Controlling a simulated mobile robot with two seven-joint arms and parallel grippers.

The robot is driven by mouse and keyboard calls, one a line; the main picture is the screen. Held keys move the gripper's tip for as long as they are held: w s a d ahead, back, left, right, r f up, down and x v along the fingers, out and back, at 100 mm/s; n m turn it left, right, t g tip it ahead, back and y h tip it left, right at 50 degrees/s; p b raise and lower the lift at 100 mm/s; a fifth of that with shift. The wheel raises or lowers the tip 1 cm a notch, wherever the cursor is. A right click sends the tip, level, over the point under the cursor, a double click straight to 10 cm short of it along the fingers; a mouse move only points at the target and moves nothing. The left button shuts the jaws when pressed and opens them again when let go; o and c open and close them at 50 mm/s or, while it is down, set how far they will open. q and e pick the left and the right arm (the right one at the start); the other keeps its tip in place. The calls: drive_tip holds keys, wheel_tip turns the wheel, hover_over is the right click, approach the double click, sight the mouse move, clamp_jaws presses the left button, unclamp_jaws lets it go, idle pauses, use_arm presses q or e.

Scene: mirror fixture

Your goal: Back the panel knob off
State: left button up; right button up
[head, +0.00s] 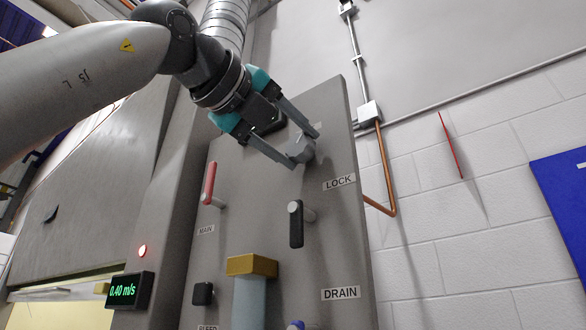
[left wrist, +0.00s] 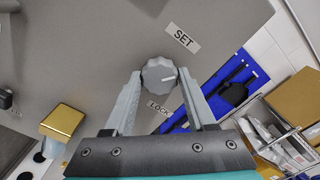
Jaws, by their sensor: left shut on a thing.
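The panel knob is a round, fluted grey knob (head: 301,149) on the upper part of the grey panel (head: 240,175). My right gripper is in neither view.
Below the knob on the panel are a red MAIN lever (head: 209,183), a black lever (head: 296,224), a yellow-topped part (head: 252,265) and a black square knob (head: 203,294). A copper pipe (head: 386,165) runs beside the panel's right edge. The white wall to the right is mostly clear.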

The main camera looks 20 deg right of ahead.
use_arm(q)
drive_tip(key=shift+n, duration=0.8)
drive_tip(key=o, duration=1.4)
drive_tip(key=b+v, duration=0.3)
drive_tip(key=v, duration=1.2)
drive_tip(key=shift+s+b, duration=0.1)
drive_tip(key=shift+b, duration=0.2)
